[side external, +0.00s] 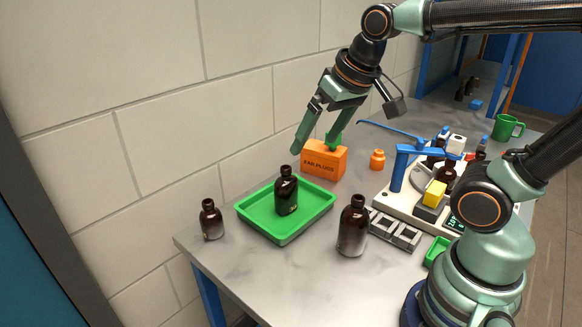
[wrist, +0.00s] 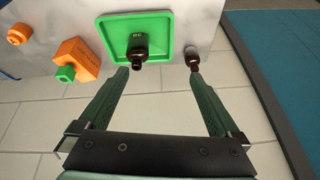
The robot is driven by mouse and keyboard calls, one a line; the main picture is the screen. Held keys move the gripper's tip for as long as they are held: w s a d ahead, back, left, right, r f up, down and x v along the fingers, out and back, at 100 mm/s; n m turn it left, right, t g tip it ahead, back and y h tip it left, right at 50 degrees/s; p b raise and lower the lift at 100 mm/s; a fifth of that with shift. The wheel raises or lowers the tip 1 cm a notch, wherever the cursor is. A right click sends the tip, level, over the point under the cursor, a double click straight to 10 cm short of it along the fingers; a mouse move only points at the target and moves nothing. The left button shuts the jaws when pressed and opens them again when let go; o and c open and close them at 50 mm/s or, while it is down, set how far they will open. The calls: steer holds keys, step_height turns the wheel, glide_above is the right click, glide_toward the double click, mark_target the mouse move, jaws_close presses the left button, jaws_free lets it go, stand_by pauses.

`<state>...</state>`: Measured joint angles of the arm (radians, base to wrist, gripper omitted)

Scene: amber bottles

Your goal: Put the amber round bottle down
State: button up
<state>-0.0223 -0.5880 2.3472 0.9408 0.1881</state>
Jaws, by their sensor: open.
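Three dark amber round bottles stand upright. One bottle (side external: 286,192) stands in the green tray (side external: 318,214); it also shows in the wrist view (wrist: 138,46), on the same tray (wrist: 109,32). A smaller bottle (side external: 211,220) stands left of the tray and shows near the right fingertip in the wrist view (wrist: 194,60). A larger bottle (side external: 352,228) stands right of the tray. My gripper (side external: 315,145) is open and empty, above and behind the tray, apart from the bottles. Its two spread fingers show in the wrist view (wrist: 158,75).
An orange ear plugs box (side external: 324,161) with a green piece on top stands behind the tray, close to my gripper. An orange jar (side external: 377,159), grey rack (side external: 395,230), apparatus with a blue arm (side external: 398,170) and green mug (side external: 507,128) are rightward. A block wall runs along the back.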

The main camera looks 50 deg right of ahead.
steer(key=shift+s+d+f+n+t, duration=0.2)
steer(key=shift+s+f+n, duration=0.25)
steer(key=shift+s, duration=0.2)
steer(key=shift+s+d+f+n+t, duration=0.15)
steer(key=shift+s+f+n, duration=0.25)
steer(key=shift+s, duration=0.2)
steer(key=shift+r, duration=0.1)
stand_by(0.3)
